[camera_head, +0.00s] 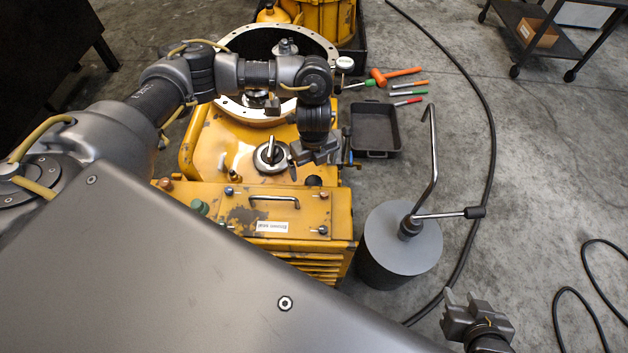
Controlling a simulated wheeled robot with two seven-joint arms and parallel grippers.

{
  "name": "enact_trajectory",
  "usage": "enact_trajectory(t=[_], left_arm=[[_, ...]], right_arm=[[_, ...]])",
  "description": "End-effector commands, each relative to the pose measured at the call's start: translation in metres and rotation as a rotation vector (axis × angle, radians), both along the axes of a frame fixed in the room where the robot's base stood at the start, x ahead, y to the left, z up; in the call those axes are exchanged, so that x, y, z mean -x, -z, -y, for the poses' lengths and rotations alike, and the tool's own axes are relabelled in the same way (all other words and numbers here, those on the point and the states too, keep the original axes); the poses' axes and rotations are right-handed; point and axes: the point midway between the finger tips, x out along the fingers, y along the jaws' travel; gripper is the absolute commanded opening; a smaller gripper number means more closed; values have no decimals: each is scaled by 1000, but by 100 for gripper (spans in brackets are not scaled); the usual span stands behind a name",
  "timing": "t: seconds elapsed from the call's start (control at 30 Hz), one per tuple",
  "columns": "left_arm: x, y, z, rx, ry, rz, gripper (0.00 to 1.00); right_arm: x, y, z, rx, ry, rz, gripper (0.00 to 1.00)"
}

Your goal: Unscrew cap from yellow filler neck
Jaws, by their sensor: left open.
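The yellow transmission housing (205,150) stands in the middle left, with a large round flange at its far end. A small dark round cap (313,181) shows on its top near the right edge. I cannot tell if this is the filler cap, and no yellow neck shows clearly. My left gripper (316,162) is open just above this spot, beyond the dark cap in the picture, and partly hides the housing there. I cannot tell if it touches anything. My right gripper (461,302) is at the lower right above bare floor, open and empty.
A ring with an upright lever (270,156) sits left of my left gripper. A black tray (375,130) and several hand tools (395,78) lie to the right. A grey cylinder with a bent rod (402,243) stands nearer. A black hose (492,140) crosses the floor.

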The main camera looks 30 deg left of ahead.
Motion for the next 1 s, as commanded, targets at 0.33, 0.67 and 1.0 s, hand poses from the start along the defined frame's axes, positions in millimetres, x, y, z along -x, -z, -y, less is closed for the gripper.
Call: enact_trajectory(t=[0.33, 0.67, 1.0], left_arm=[[0, 14, 0, 0, 0, 0, 100], [0, 26, 0, 0, 0, 0, 100], [0, 40, 0, -1, 0, -1, 100]], right_arm=[[-30, -31, -33, -91, -78, 281, 36], [-43, -73, -64, -201, -153, 558, 36], [-38, -120, -91, -333, -229, 836, 36]])
